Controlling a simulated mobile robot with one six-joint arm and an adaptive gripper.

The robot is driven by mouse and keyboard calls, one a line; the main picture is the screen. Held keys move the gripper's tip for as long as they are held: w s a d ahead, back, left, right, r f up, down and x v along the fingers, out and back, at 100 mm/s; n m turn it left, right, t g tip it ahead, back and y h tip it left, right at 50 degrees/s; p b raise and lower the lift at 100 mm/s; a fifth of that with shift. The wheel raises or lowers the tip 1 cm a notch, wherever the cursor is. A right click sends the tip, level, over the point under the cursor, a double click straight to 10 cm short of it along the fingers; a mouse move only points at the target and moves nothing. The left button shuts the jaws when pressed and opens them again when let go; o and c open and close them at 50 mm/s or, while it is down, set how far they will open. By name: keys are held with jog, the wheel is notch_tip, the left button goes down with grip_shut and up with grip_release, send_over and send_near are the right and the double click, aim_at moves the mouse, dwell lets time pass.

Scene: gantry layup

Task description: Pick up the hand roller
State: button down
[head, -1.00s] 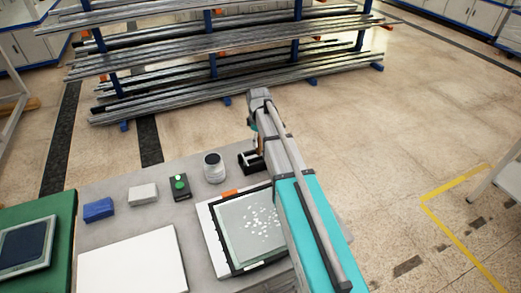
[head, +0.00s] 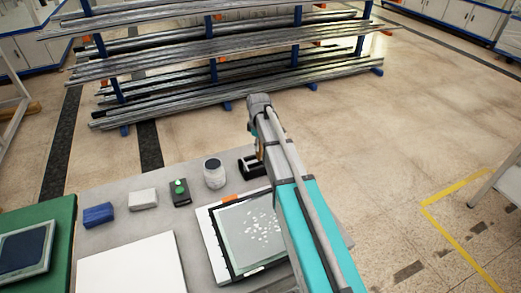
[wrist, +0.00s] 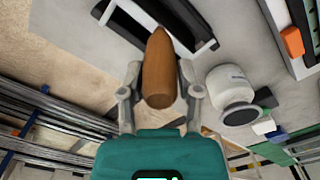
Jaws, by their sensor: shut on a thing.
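The hand roller shows as a tapered brown wooden handle (wrist: 160,70) in the middle of the wrist view. My gripper (wrist: 160,92) is shut on this handle, with one finger on each side. The handle's narrow end points toward a black frame-like holder (wrist: 201,48). The rest of the roller cannot be made out. In the head view, the holder (head: 248,168) sits at the table's far edge, just below my gripper. There my arm hides most of the gripper and the roller.
A green-buttoned box (head: 179,193), a grey block (head: 143,199) and a blue block (head: 98,215) lie farther left. A framed plate (head: 240,235) lies in front. A metal-bar rack (head: 230,70) stands beyond.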

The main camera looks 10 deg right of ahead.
jog(key=shift+r, duration=0.15)
notch_tip(320, 180, up, 3)
jog(key=p, duration=0.3)
jog(key=shift+f, duration=0.2)
jog(key=s+a+r+p, duration=0.8)
jog(key=s+r+p, duration=0.2)
jog(key=s, duration=0.1)
jog(key=shift+s, duration=0.15)
jog(key=shift+a, duration=0.1)
